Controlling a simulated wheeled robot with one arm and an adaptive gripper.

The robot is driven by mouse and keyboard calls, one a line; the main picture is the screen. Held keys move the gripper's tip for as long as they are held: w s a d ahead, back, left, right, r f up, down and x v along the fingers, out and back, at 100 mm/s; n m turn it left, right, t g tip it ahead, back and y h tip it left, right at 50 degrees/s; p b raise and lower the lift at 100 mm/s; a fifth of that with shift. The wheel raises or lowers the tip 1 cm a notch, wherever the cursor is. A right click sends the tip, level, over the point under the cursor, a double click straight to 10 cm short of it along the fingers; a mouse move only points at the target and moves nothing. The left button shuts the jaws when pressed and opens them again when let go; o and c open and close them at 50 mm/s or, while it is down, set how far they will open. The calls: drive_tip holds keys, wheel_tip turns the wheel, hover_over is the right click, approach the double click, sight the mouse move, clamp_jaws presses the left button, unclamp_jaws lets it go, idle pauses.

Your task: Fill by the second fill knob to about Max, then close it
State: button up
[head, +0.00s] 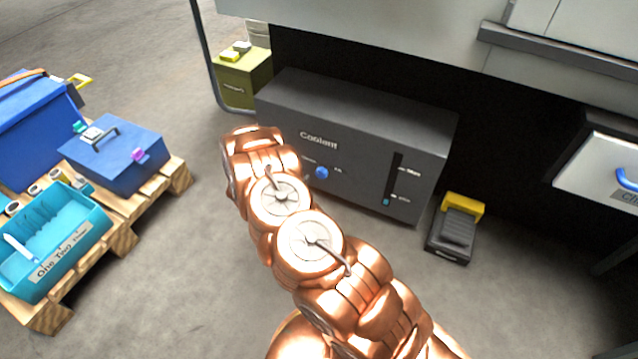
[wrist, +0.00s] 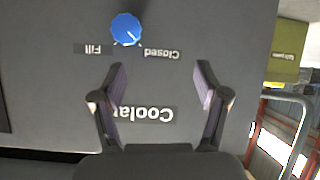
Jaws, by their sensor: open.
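The dark grey box marked "Coolant" (head: 345,120) stands on the floor under the machine. One blue knob (head: 321,172) is on its front, between two labels. In the wrist view, which is upside down, the knob (wrist: 126,28) sits between "Fill" and "Closed", its white mark pointing towards the "Closed" side. A tall gauge slot (head: 397,175) has an upper and a lower mark; a cyan patch shows only near its bottom. My gripper (wrist: 160,70) is open and empty in front of the "Coolant" lettering, with the knob beyond its fingertips. The head view hides the gripper behind my arm.
A black and yellow pedal (head: 458,228) stands right of the box. A pallet (head: 110,235) with blue boxes and a teal tray (head: 60,240) is at the left. An olive bin (head: 243,80) and a grey tube frame (head: 212,60) stand behind. A white drawer (head: 600,165) is at the right.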

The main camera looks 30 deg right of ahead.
sight(320, 174)
drive_tip(key=shift+w+d+f+g+h+b, duration=0.1)
drive_tip(key=shift+d+f+h+b, duration=0.35)
drive_tip(key=shift+d+f, duration=0.9)
drive_tip(key=shift+w+d+f+g+h+b, duration=0.15)
drive_tip(key=shift+d+f+b, duration=0.5)
drive_tip(key=shift+d, duration=1.45)
drive_tip(key=shift+s+d+f+g+h+b, duration=0.1)
drive_tip(key=shift+d+f+h+b, duration=0.5)
drive_tip(key=shift+d, duration=1.15)
drive_tip(key=shift+f, duration=0.25)
drive_tip(key=shift+c, duration=0.3)
drive_tip(key=c, duration=1.1)
